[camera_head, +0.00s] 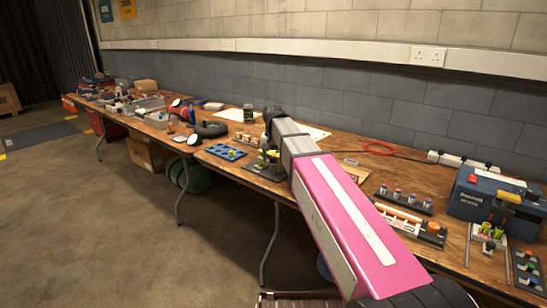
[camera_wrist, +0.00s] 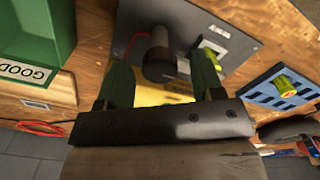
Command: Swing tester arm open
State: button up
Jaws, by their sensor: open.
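The tester shows in the wrist view as a dark grey plate (camera_wrist: 235,20) with a black round post or knob (camera_wrist: 159,58) and a yellow part behind it. I cannot tell which part is the swinging arm. A yellow-green cell (camera_wrist: 212,57) lies partly hidden behind the right finger. My gripper (camera_wrist: 161,62) is open, its two dark green fingers on either side of the black knob; contact cannot be told. In the head view, the tester's dark base (camera_head: 266,171) shows below my arm's end, and my fingertips are mostly hidden.
A green box labelled GOOD (camera_wrist: 38,35) stands at left in the wrist view. A blue slotted tray (camera_head: 226,152) with a yellow-green cell lies beside the tester. A blue charger (camera_head: 492,198) and racks of cells (camera_head: 403,200) stand on the wooden bench (camera_head: 345,142) at right.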

grip_shut()
